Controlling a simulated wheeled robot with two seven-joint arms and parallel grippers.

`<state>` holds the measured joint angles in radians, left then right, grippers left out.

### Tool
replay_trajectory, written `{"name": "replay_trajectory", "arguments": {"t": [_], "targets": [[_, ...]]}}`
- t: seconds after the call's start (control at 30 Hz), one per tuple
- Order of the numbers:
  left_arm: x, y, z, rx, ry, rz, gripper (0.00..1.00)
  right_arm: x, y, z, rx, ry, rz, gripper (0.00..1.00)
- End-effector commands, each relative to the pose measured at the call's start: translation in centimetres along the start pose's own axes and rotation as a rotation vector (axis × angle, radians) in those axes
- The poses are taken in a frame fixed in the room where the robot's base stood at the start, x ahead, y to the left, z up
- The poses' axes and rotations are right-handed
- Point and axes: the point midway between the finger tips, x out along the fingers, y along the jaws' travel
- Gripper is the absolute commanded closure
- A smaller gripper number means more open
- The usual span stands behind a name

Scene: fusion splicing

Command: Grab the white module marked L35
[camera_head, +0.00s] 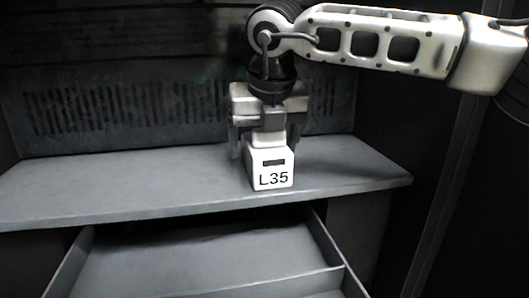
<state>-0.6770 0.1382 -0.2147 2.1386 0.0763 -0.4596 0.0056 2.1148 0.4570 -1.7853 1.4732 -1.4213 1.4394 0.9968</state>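The white module marked L35 (270,170) stands upright on the grey shelf, its black label and dark slot facing me. My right gripper (266,146) comes down from above, directly over and behind the module's upper part. Its fingers are spread, one to the left and one to the right of the module's top. A gap shows between the left finger and the module; contact on the right side is hard to tell. The gripper hides part of the module's top and back. My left gripper is not in view.
The grey shelf (130,185) is bare to the left and right of the module. Below it is an open grey drawer or tray (200,265) with raised walls. A slotted dark back panel (120,105) stands behind the shelf.

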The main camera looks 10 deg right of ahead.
Motion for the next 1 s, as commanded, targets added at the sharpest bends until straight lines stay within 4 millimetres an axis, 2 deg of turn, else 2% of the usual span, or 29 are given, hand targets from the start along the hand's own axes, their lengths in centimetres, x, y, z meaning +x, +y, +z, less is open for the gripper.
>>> {"name": "replay_trajectory", "arguments": {"t": [0.13,0.17,0.33,0.77,0.93,1.0], "targets": [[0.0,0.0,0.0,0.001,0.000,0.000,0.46,0.0,0.0,0.0,0.000,0.000,0.000,0.18],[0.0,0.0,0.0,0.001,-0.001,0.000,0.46,0.0,0.0,0.0,0.000,0.000,0.000,0.24],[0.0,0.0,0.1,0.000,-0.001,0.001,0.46,0.0,0.0,0.0,-0.001,0.000,0.000,0.71],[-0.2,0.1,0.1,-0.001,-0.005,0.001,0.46,-0.8,0.0,0.3,0.001,-0.003,0.000,0.72],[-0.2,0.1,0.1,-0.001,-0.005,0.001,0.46,-2.9,0.1,1.2,0.001,-0.004,0.002,0.72],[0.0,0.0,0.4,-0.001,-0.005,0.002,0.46,-4.2,0.3,0.8,-0.003,-0.005,0.003,0.72]]}}
